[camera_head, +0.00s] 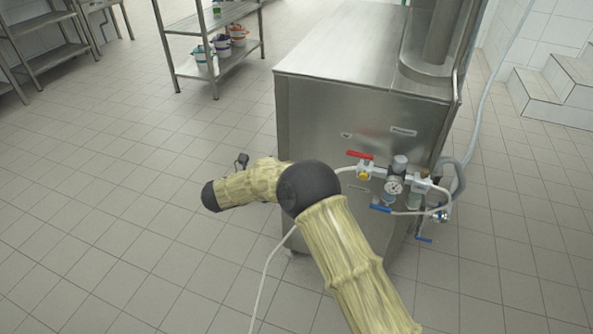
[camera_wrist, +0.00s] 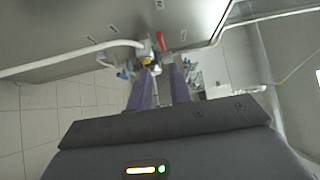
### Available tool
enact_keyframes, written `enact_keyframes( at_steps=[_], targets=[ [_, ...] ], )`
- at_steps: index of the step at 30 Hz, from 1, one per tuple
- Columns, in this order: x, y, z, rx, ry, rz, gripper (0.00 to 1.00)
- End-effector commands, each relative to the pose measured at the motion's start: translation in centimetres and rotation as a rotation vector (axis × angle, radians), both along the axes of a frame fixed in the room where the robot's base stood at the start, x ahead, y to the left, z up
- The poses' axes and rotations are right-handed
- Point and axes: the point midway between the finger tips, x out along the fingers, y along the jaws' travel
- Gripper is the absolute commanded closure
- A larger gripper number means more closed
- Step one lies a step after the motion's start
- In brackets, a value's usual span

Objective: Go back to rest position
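My gripper (camera_wrist: 161,78) shows in the wrist view with its two purple fingers apart and nothing between them. Beyond the fingertips are a valve with a red handle (camera_wrist: 161,40) and a yellow fitting (camera_wrist: 147,60); I cannot tell how far off they are. In the head view my arm bends to the left in front of the steel machine (camera_head: 335,118), and the gripper fingers cannot be made out there. The red valve handle (camera_head: 359,155) and the pressure gauge (camera_head: 394,186) are on the machine's front, right of my arm.
A white hose (camera_head: 264,277) hangs down beside my arm. Blue handles (camera_head: 381,209) stick out below the gauge. A steel shelf (camera_head: 228,65) with several buckets stands at the back. Tiled steps (camera_head: 545,105) are at the right. The floor at the left is clear.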

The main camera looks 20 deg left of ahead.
Motion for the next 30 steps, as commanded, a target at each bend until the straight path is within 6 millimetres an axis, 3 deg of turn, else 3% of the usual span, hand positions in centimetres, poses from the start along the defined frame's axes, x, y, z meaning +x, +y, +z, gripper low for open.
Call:
enact_keyframes(
  at_steps=[14, 17, 24, 30],
  targets=[
    [0.8, -0.3, 0.4, -0.001, 0.004, 0.024, 0.80],
    [2.7, -0.9, 1.5, -0.006, 0.012, 0.093, 0.80],
    [9.3, -3.2, 5.7, -0.105, 0.091, 0.404, 0.80],
    [12.2, -5.8, 8.1, -0.270, 0.224, 0.663, 0.80]
  ],
)
